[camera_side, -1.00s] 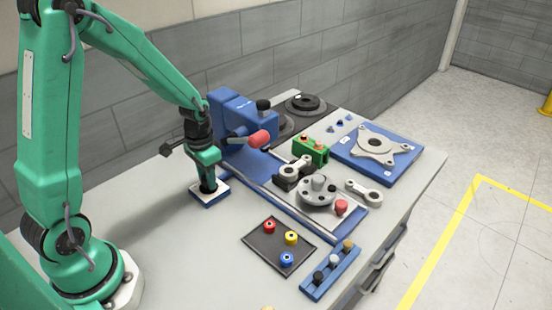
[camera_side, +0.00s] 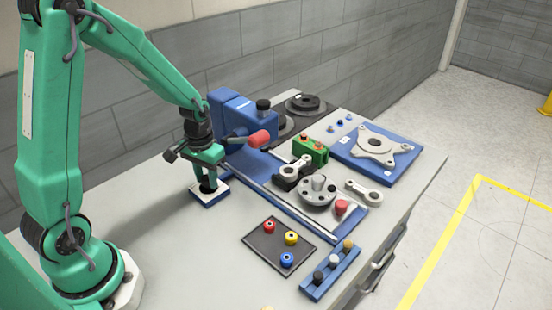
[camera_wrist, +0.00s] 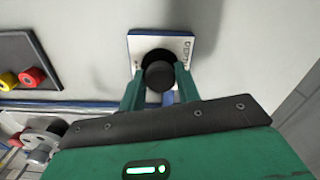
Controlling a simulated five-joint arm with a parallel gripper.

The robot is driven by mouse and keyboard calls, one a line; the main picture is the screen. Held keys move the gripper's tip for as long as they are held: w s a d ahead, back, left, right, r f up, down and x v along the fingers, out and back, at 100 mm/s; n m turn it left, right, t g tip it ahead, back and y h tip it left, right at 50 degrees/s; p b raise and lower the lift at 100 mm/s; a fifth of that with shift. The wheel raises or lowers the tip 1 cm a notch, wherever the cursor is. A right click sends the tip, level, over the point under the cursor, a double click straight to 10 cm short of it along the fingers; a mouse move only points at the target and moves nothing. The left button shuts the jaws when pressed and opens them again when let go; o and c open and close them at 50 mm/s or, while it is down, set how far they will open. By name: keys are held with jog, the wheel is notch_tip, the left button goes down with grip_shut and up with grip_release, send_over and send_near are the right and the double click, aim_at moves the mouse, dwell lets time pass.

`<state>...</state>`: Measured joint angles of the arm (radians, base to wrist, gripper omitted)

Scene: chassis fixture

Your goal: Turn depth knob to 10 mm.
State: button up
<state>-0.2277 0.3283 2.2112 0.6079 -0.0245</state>
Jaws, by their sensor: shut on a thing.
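The depth knob is a black round knob (camera_wrist: 159,76) on a small blue block with a white top plate (camera_wrist: 185,47). The plate carries the lettering "DEPTH" in the wrist view; any scale marks are too small to read. In the side view the block (camera_side: 209,198) sits on the bench below my arm, with the dark knob on its top. My gripper (camera_wrist: 159,88) points down at the knob, one green finger on each side, shut on it. The knob's setting cannot be read.
A blue machine with a red-ended handle (camera_side: 259,139) stands just behind and right of the knob block. A black tray (camera_side: 262,254) with red, yellow and blue buttons lies to the right front. Grey bench is clear left of the block.

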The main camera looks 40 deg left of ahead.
jog(key=n, duration=0.2)
jog(key=shift+w+r+n, duration=0.15)
jog(key=shift+w+n, duration=0.15)
jog(key=shift+n, duration=0.3)
jog(key=shift+s, duration=0.15)
